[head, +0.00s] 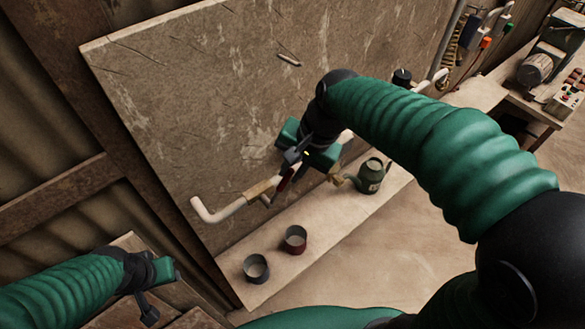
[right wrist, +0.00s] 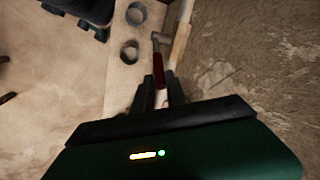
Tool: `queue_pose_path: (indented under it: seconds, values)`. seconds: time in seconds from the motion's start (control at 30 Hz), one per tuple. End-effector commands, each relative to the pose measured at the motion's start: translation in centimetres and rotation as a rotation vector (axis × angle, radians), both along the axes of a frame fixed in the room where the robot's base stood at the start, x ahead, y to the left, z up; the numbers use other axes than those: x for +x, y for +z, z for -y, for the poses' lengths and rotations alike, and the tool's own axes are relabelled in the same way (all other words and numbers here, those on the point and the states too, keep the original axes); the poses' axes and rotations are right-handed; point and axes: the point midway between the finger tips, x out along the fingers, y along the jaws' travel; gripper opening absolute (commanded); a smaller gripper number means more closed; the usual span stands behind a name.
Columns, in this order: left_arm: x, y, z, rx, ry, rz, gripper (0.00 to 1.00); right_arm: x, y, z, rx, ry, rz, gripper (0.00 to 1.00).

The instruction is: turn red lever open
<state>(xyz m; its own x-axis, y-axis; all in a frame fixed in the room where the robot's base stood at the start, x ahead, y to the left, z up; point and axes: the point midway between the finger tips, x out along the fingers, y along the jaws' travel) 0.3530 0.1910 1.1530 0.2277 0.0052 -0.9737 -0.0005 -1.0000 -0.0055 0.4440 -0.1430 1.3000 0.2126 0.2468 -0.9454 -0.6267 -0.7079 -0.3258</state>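The red lever (right wrist: 158,72) lies by the pale pipe (right wrist: 181,42) in the right wrist view. In the head view the lever (head: 285,181) shows as a dark red strip just below my right gripper, partly covered. My right gripper (right wrist: 161,90) has its two dark fingers apart, with the lever's near end and a pale part between and just beyond them. I cannot tell whether they touch the lever. In the head view my right gripper (head: 287,166) is close in front of the board. My left gripper (head: 148,310) is at the lower left, away from the lever; its fingers are unclear.
The pipe (head: 225,211) runs along the large board (head: 190,90). Two cups (head: 256,268) (head: 295,239) and a green watering can (head: 369,178) stand on the ledge (head: 335,225) below. A workbench (head: 475,95) with machines is at the upper right.

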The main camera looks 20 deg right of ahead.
Motion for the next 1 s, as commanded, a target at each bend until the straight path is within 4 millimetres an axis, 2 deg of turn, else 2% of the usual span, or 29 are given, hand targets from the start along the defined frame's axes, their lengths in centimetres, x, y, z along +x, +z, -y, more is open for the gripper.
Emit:
queue_pose_path:
  seconds: [0.07,1.0]
  values:
    - [0.0,0.0,-0.01,0.0,0.0,0.0,0.36,-0.11,-0.03,0.06,-0.002,0.0,-0.003,0.0]
    - [0.0,-0.06,-0.01,0.0,0.0,0.0,0.36,-0.32,-0.34,-0.09,-0.002,0.005,-0.012,0.0]
